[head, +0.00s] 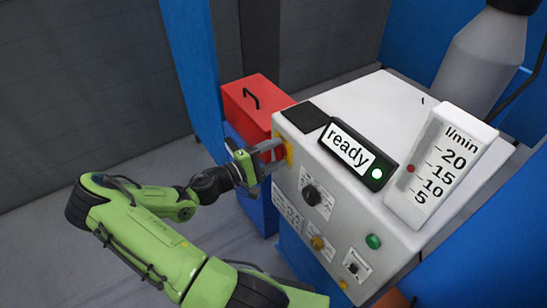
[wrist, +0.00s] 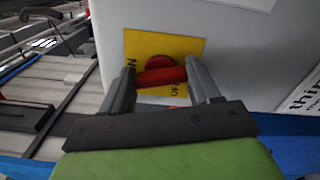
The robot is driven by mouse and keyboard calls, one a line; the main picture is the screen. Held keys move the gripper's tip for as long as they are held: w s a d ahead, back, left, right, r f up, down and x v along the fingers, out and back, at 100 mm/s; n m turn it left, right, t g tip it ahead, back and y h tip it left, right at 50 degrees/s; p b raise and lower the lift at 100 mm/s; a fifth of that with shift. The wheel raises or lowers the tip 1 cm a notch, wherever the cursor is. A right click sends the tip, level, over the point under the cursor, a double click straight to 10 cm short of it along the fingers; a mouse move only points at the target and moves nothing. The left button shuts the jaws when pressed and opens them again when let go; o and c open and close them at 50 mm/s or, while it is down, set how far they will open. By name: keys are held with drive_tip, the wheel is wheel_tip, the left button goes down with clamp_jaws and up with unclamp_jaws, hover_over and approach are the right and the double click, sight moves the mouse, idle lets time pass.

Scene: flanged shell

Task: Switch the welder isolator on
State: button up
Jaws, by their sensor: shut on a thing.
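The welder isolator is a red rotary handle (wrist: 162,76) on a yellow plate (wrist: 190,47), seen in the wrist view. The plate carries an ON marking at its left and an OFF marking at lower right. The bar lies nearly crosswise in the picture; I cannot tell which marking it is set to. My gripper (wrist: 163,85) has one finger at each end of the bar and is shut on it.
The cabinet top bears a "ready" display (head: 350,152) with a lit green lamp and an l/min flow gauge (head: 443,165). Its front has a black knob (head: 312,195) and a green button (head: 373,241). A red toolbox (head: 255,103) stands behind my gripper. A gas cylinder (head: 480,60) stands behind the cabinet.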

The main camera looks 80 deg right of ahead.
drive_tip(key=shift+f+m+b, duration=0.2)
drive_tip(key=shift+m+b, duration=0.85)
drive_tip(key=shift+m, duration=0.55)
drive_tip(key=o, duration=1.1)
drive_tip(key=shift+c, duration=0.2)
drive_tip(key=p+v, duration=0.2)
drive_tip(key=v, duration=1.4)
drive_tip(key=shift+d, duration=0.1)
